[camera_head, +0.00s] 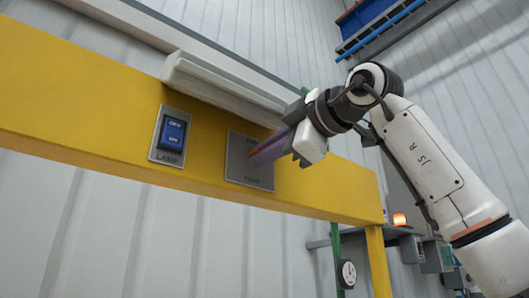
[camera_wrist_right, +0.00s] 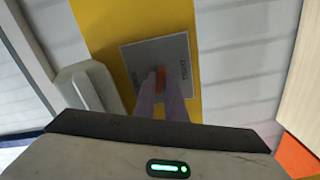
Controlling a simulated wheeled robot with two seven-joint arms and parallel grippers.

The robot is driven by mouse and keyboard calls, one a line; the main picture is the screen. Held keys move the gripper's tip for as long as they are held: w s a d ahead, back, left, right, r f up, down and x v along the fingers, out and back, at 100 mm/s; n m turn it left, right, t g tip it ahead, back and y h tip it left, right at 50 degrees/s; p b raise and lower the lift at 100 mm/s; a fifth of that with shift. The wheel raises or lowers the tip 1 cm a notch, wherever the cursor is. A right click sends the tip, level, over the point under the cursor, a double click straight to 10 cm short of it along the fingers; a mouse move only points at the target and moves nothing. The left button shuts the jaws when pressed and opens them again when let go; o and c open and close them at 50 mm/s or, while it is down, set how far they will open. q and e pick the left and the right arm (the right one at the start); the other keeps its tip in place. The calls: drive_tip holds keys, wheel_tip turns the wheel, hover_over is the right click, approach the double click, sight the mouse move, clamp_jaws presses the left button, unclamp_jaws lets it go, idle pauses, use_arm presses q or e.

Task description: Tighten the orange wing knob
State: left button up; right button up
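The orange wing knob (camera_wrist_right: 160,80) shows in the right wrist view, on a grey plate (camera_wrist_right: 180,60) lettered "TIGHT" on its right side. My right gripper (camera_wrist_right: 160,84) has its two long purplish fingers on either side of the knob, with little or no gap to be seen, and looks shut on it. In the head view, my right gripper (camera_head: 254,160) reaches from the right to the grey plate (camera_head: 238,178) on the yellow beam. Its fingers hide most of the knob and part of the lettering there. My left gripper is not in view.
A blue lamp switch (camera_head: 172,135) sits left of the plate on the yellow beam (camera_head: 70,100). A long white lamp housing (camera_head: 225,90) runs just above the plate, close to my gripper. An orange light (camera_head: 399,220) glows behind at lower right.

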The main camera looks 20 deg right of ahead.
drive_tip(key=o, duration=0.4)
drive_tip(key=shift+c, duration=0.2)
drive_tip(key=shift+s, duration=0.1)
use_arm(q)
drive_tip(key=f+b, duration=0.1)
drive_tip(key=b, duration=0.2)
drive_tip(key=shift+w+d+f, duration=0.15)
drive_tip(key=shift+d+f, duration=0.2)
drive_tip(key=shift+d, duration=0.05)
use_arm(e)
drive_tip(key=v, duration=1)
drive_tip(key=shift+d, duration=0.1)
